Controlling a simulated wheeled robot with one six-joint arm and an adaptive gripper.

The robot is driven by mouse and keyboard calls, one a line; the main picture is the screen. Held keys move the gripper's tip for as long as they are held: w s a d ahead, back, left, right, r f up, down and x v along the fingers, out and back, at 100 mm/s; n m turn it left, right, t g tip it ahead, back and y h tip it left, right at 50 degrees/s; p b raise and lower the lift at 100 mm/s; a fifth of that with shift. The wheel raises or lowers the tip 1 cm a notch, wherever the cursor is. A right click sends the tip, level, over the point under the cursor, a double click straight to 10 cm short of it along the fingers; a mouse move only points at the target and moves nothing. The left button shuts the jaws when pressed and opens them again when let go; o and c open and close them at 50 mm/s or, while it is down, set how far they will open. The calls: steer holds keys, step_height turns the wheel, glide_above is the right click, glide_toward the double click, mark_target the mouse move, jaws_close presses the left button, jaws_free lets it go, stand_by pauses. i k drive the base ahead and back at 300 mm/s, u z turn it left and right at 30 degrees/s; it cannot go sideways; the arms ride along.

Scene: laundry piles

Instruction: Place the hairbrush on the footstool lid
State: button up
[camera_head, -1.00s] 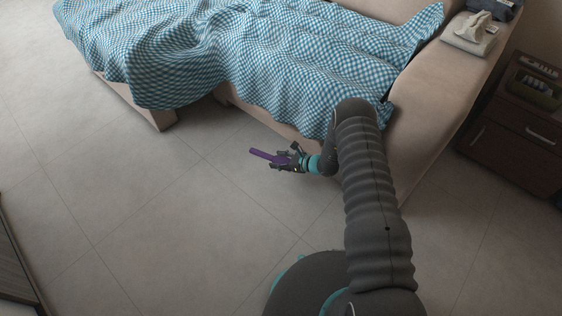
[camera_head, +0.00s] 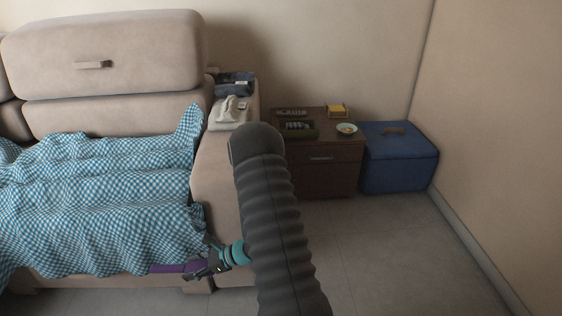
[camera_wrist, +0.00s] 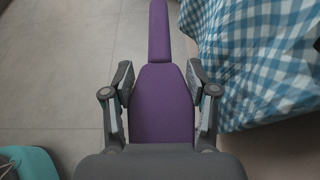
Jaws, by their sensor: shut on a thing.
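The purple hairbrush (camera_wrist: 161,97) is clamped between the two fingers of my gripper (camera_wrist: 161,90) in the wrist view, its narrow end pointing away from me. In the head view my gripper (camera_head: 201,268) is low in front of the sofa, and part of the purple hairbrush (camera_head: 167,268) shows at its left. The blue footstool (camera_head: 398,178) stands in the far right corner beside the cabinet, well apart from my gripper.
A blue checked blanket (camera_head: 100,200) covers the sofa (camera_head: 105,60). The dark cabinet (camera_head: 325,179) holds a bowl (camera_head: 347,129), a yellow item (camera_head: 338,110) and trays. Floor (camera_head: 400,260) in front of the footstool is clear.

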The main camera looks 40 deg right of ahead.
mark_target(389, 142)
steer(key=z, duration=0.5)
steer(key=k, duration=0.6)
steer(key=z, duration=1.15)
steer(key=i, duration=0.65)
steer(key=z, duration=0.9)
steer(key=i, duration=1.55)
steer(key=u, duration=0.7)
